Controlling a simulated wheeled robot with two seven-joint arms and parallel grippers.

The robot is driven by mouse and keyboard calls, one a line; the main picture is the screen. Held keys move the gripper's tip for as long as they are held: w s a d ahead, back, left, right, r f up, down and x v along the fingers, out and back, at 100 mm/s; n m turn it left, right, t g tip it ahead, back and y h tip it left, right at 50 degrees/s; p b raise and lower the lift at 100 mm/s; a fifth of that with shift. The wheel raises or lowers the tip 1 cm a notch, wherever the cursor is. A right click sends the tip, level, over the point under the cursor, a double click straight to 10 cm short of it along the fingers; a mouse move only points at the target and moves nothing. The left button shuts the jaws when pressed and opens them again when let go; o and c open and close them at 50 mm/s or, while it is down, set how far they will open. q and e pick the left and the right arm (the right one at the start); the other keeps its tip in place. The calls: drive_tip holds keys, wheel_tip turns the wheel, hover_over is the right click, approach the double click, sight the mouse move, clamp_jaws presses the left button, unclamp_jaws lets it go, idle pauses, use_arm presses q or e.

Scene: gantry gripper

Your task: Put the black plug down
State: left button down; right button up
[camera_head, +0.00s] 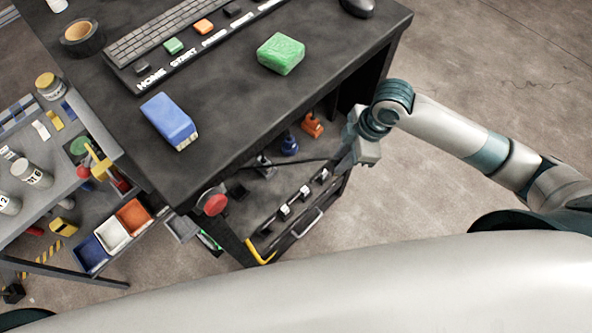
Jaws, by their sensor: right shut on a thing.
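My right gripper (342,164) reaches down from the right to the lower shelf, beside the right edge of the black table. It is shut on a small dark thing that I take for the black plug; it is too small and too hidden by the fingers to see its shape. I cannot tell whether it touches the shelf. A blue plug (289,145) and an orange plug (312,125) stand on the shelf, left of and above the gripper in the picture. My left gripper is out of view.
A strip with several pale-topped sockets (285,211) runs along the shelf's front. On the tabletop (225,95) lie a blue block (169,121), a green block (281,54) and a keyboard (156,36). A red button (214,203) sits at the front corner. Floor is clear at right.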

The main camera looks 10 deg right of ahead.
idle(0.4)
drive_tip(key=p, duration=0.3)
hover_over(298, 176)
wheel_tip(298, 176, down, 6)
drive_tip(key=shift+f, duration=0.55)
drive_tip(key=shift+f+p, duration=0.85)
drive_tip(key=shift+f, duration=1.15)
drive_tip(key=shift+f, duration=0.15)
